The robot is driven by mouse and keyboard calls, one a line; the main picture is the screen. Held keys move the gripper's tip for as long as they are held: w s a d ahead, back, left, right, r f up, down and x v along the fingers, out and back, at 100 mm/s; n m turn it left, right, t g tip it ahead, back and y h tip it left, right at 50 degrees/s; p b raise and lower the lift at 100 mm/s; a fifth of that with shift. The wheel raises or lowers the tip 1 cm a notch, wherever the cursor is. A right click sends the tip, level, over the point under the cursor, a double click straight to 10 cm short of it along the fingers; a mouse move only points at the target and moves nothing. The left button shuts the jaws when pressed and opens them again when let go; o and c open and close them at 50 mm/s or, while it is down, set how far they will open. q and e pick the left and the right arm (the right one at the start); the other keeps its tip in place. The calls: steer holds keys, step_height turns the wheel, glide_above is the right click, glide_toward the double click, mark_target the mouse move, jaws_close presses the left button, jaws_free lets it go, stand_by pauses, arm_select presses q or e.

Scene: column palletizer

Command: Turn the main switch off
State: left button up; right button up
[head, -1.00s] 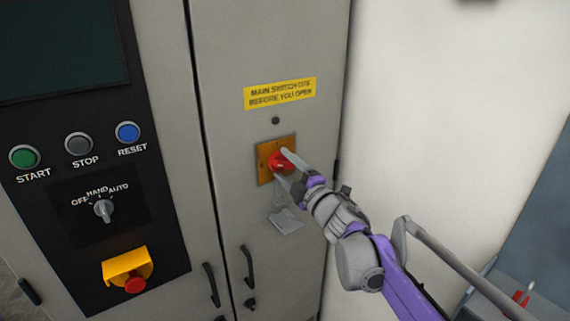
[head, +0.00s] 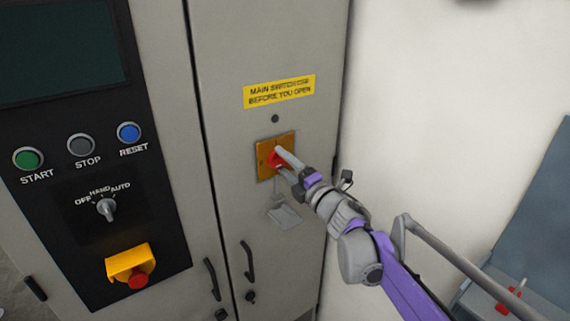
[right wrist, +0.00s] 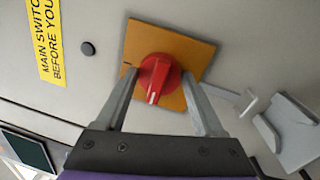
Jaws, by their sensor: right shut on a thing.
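The main switch is a red rotary knob (right wrist: 155,78) on an orange-yellow square plate (head: 264,157), fixed to the grey cabinet door below a yellow label (head: 279,91). My right gripper (head: 277,157) is at the knob, with its fingers partly covering it in the head view. In the right wrist view the gripper (right wrist: 160,92) has one finger on each side of the knob and is shut on it. A white mark shows on the knob there. My left gripper is not in view.
Left of the switch is a black panel with start (head: 28,158), stop and reset buttons, a mode selector (head: 106,208) and a red emergency button (head: 138,279). Black door handles (head: 247,262) sit below. A small grey tag or bracket (head: 284,215) hangs just under the switch plate.

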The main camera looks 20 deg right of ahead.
steer(key=o, duration=1.4)
steer(key=shift+c, duration=0.2)
steer(key=b+v, duration=0.1)
steer(key=v, duration=0.9)
steer(key=shift+s+d, duration=0.15)
steer(key=shift+s, duration=0.25)
